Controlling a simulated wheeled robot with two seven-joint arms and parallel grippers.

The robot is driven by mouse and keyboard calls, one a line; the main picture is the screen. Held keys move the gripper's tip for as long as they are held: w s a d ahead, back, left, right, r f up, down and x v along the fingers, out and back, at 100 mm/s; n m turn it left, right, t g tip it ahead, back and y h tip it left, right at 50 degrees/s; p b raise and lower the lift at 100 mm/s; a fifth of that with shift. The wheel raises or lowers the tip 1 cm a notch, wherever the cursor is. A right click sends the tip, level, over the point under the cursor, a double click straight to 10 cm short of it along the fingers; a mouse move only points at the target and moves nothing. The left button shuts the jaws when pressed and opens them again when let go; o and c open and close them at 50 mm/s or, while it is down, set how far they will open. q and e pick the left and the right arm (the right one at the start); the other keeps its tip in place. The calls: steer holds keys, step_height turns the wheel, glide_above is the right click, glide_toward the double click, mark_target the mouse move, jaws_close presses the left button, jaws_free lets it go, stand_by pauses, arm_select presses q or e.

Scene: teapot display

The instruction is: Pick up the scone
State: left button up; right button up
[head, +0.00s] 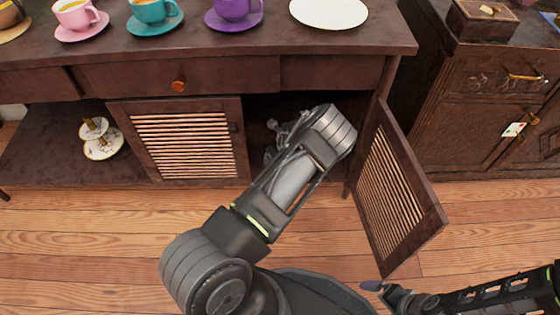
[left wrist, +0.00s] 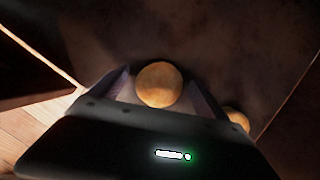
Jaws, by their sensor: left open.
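A round golden-brown scone (left wrist: 159,84) shows in the left wrist view, between the two fingertips of my left gripper (left wrist: 159,78). The fingers are open on either side of it; I cannot tell whether they touch it. A second round golden-brown piece (left wrist: 236,117) is partly hidden behind the right finger. In the head view my left arm reaches into the dark open compartment of the cabinet, and the scone is hidden there. My right gripper (head: 384,291) is low at the bottom right, outside the cabinet, its jaw state unclear.
An open slatted door (head: 398,190) stands right of my left arm; a closed slatted door (head: 186,145) is to the left. Cups on saucers and a white plate (head: 328,12) sit on the cabinet top (head: 350,42). A tiered stand (head: 102,148) is on the lower left shelf.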

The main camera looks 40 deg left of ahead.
stand_by(0.5)
arm_select(q)
steer(key=c, duration=1.5)
steer(key=shift+o, duration=0.2)
steer(key=shift+r, duration=0.2)
steer(key=shift+r+p, duration=0.4)
steer(key=shift+r, duration=0.2)
steer(key=p+v, duration=0.1)
steer(key=v, duration=0.1)
steer(key=shift+d+r, duration=0.1)
steer(key=shift+r, duration=0.15)
steer(key=shift+s+d+f+p, duration=0.1)
steer(key=shift+s+d+p, duration=0.6)
steer(key=shift+s+d, duration=1.25)
steer(key=shift+s+d+p, duration=0.75)
steer(key=shift+s+d, duration=0.1)
steer(key=shift+d, duration=2.2)
steer(key=shift+s+d+f+p, duration=0.1)
steer(key=shift+s+d+p, duration=0.6)
steer(key=shift+s+d, duration=1.25)
steer(key=shift+w+d, duration=0.5)
steer(key=shift+w, duration=0.05)
